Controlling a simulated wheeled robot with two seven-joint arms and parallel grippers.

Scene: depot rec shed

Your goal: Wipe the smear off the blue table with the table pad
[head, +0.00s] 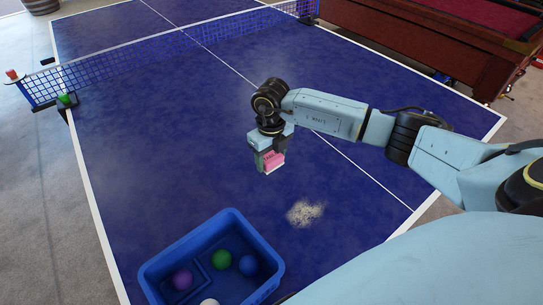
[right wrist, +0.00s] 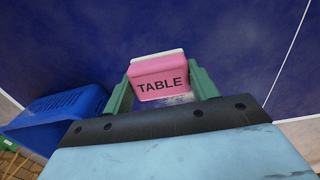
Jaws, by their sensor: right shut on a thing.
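The blue table (head: 180,130) is a table-tennis table with white lines. A pale, speckled smear (head: 305,213) lies on its near half. My right gripper (head: 271,163) is shut on the pink table pad (head: 273,160), above the table, up and left of the smear in the head view. In the right wrist view the pad (right wrist: 158,78) reads "TABLE" and has a white layer along its far edge. It sits between the green fingers of the gripper (right wrist: 160,90). A small pale patch shows just below the pad there. My left gripper is not in view.
A blue bin (head: 151,267) with several coloured balls stands left of the smear; it also shows in the right wrist view (right wrist: 60,115). A net (head: 150,58) crosses the table farther back. A red-topped table (head: 440,40) stands at the back right. The tabletop around the smear is clear.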

